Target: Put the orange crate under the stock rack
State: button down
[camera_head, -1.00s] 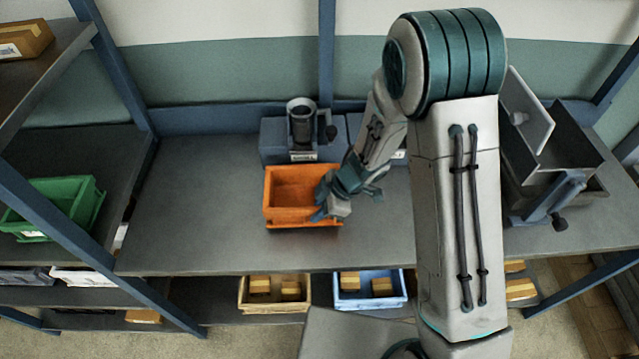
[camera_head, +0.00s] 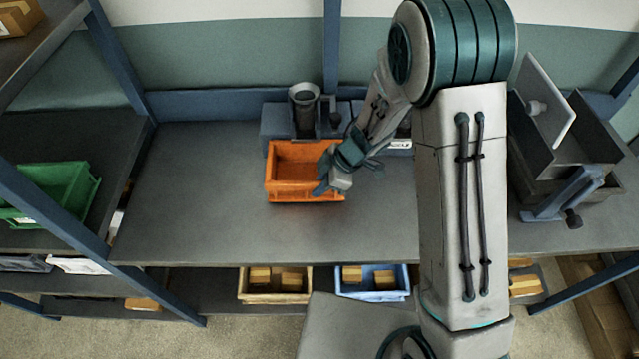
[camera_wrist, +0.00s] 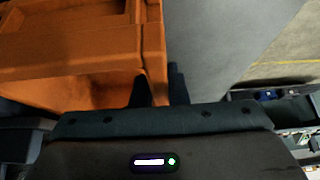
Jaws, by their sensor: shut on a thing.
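The orange crate (camera_head: 290,190) is upright over the grey bench top, in front of the blue-grey machine block; I cannot tell whether it touches the bench. It looks empty in the head view. No stock rack is marked by name; shelving (camera_head: 60,222) with a blue frame stands at the left.
A machine with a dark cylinder (camera_head: 304,112) stands behind the crate. A green crate (camera_head: 60,185) is on the left shelf. A yellow crate (camera_head: 274,295) and a blue crate (camera_head: 372,293) with boxes are on the lower shelf. A grey hopper (camera_head: 570,135) is at right. The bench's left part is clear.

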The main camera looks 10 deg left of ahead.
jog(key=c, duration=1.4)
grip_release()
jog(key=shift+s+a, duration=0.1)
jog(key=shift+c, duration=0.2)
